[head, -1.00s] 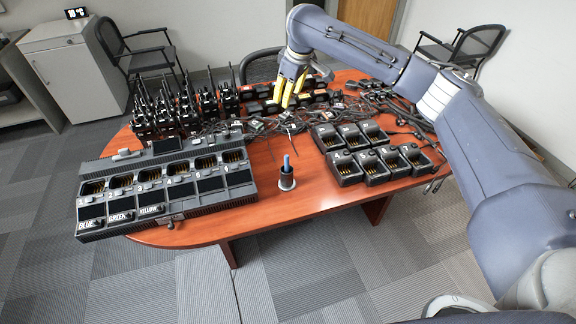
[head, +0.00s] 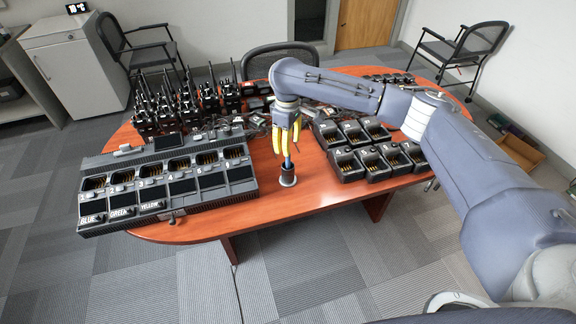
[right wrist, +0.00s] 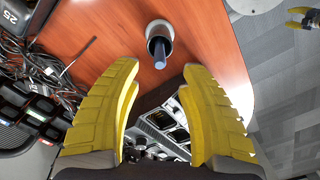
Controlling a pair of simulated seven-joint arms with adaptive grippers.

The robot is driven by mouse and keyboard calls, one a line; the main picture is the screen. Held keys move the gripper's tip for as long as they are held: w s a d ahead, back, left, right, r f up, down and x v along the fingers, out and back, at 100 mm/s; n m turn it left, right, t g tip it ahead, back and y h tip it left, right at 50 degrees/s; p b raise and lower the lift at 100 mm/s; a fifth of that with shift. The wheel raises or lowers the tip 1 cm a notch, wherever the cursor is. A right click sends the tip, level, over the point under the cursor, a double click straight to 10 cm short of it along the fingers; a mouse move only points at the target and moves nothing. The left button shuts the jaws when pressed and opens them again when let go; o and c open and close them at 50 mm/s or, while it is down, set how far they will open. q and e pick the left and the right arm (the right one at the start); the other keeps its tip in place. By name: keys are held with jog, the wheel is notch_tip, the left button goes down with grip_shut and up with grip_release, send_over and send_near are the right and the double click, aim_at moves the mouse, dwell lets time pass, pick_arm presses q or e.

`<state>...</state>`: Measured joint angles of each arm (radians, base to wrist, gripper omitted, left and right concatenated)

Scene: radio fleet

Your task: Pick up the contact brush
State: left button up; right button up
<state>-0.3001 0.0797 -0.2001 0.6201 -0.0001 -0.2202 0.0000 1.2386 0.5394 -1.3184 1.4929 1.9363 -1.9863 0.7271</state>
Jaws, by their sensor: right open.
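The contact brush (head: 287,163) stands upright in a small dark cup (head: 288,179) on the wooden table, with its blue handle pointing up. In the right wrist view the blue brush (right wrist: 159,54) and its cup (right wrist: 159,31) lie just beyond the fingertips. My right gripper (head: 285,150) points down with its yellow fingers at the top of the brush. The fingers (right wrist: 163,75) are spread, nothing is between them, and the brush tip lies near the gap. The fingers partly hide the handle in the head view.
A large multi-bay charger (head: 165,185) lies left of the cup, and several single chargers (head: 345,165) stand to the right. Upright radios (head: 185,105) and tangled cables fill the back. The table in front of the cup is bare to its edge (head: 290,209).

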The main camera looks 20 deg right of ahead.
aim_at(288, 160)
jog(key=shift+f, duration=4.15)
grip_shut()
